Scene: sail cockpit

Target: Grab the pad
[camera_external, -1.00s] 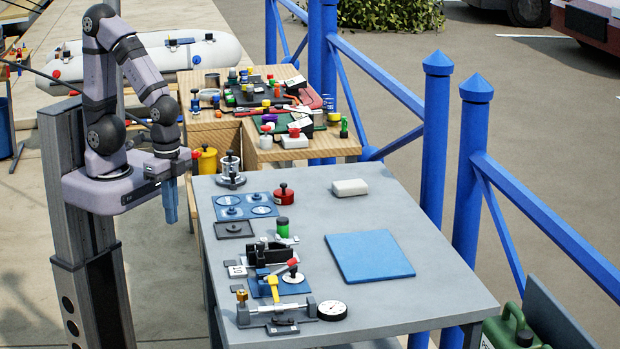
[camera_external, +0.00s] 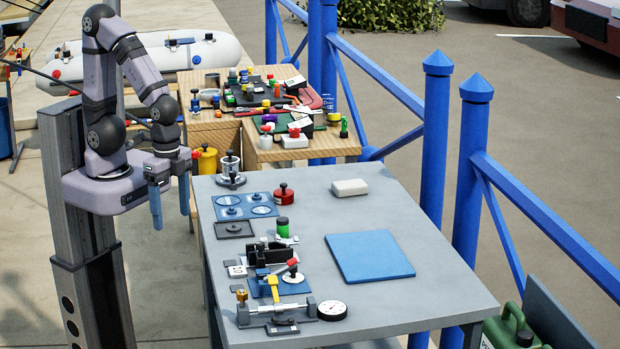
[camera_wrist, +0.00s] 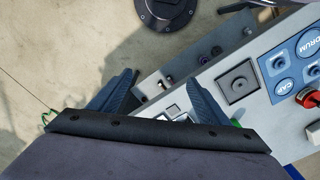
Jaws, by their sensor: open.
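A small white block (camera_external: 349,188) lies flat near the back of the grey table, and a thin blue square mat (camera_external: 369,257) lies flat on its right half. Either could be the pad; I cannot tell which. My gripper (camera_external: 169,205) points down beside the table's left edge, apart from both. Its two blue fingers are spread with nothing between them. In the wrist view my gripper (camera_wrist: 158,98) is also open, with floor and the table's edge showing around it.
A blue labelled board (camera_external: 245,206), a dark square plate (camera_external: 234,230), a red knobbed jar (camera_external: 284,194) and a dial gauge (camera_external: 332,310) stand along the table's left side. Blue railings run behind. The table is bare around the blue mat.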

